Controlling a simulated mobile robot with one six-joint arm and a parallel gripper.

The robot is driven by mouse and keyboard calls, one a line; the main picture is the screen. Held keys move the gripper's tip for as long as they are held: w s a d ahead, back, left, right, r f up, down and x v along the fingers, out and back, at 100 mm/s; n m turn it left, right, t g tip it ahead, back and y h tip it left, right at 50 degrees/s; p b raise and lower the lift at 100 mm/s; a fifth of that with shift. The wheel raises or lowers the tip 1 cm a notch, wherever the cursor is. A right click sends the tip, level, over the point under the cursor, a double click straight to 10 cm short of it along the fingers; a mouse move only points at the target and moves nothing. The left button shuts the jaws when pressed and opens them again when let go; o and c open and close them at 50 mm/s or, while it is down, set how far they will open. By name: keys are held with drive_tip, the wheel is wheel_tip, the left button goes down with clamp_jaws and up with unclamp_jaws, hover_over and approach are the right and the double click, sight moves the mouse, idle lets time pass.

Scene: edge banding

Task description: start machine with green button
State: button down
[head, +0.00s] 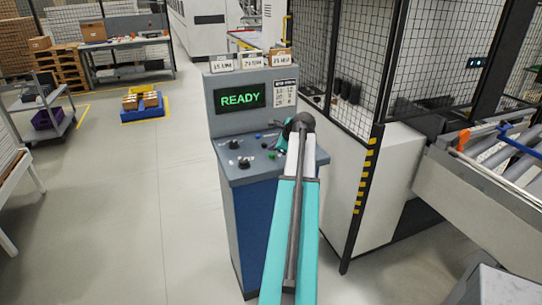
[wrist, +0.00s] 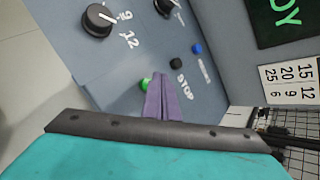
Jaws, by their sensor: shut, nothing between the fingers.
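The control console (head: 226,122) stands in the middle of the head view, and its screen (head: 240,95) reads READY. In the wrist view, the green button (wrist: 145,84) is on the sloped panel, partly hidden behind the fingers. My gripper (wrist: 160,77) is shut and empty, its purple fingers pointing at the panel. The tips overlap the right side of the green button in the picture; I cannot tell whether they touch it. In the head view, my arm covers the right part of the panel.
A black button (wrist: 176,63) by the STOP label and a blue button (wrist: 196,48) are close to the fingers. A black knob (wrist: 97,20) is on the panel's left. A mesh fence (head: 345,60) stands right of the console.

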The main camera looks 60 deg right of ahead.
drive_tip(key=shift+f, duration=0.1)
drive_tip(key=shift+f, duration=0.3)
